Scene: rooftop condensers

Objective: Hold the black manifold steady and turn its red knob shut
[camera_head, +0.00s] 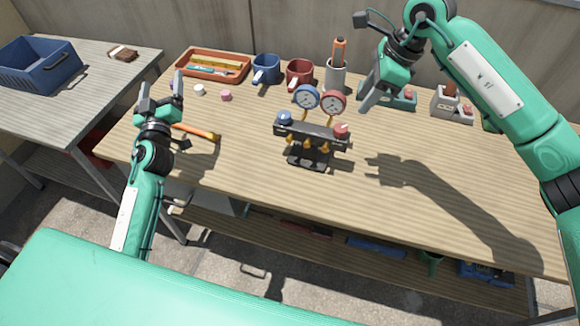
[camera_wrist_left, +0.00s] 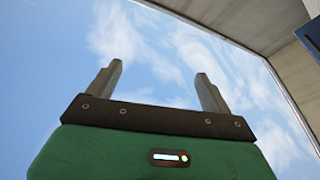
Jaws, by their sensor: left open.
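The black manifold (camera_head: 312,133) stands upright on the wooden workbench, with two gauges on top, one blue-rimmed (camera_head: 306,97) and one red-rimmed (camera_head: 333,102). Its red knob (camera_head: 341,130) is at the right end and a blue knob (camera_head: 284,117) at the left end. My left gripper (camera_head: 161,86) is open and empty, raised at the bench's left side, well left of the manifold. In the left wrist view its two fingers (camera_wrist_left: 160,80) stand apart against sky. My right gripper (camera_head: 368,102) hangs above the bench, right of and behind the manifold, touching nothing; its finger gap is unclear.
An orange tray (camera_head: 183,66), blue mug (camera_head: 266,66), red mug (camera_head: 299,72) and grey tool holder (camera_head: 336,83) line the back. An orange-handled tool (camera_head: 200,132) lies near my left arm. A side table with a blue crate (camera_head: 40,72) stands left. The bench front right is clear.

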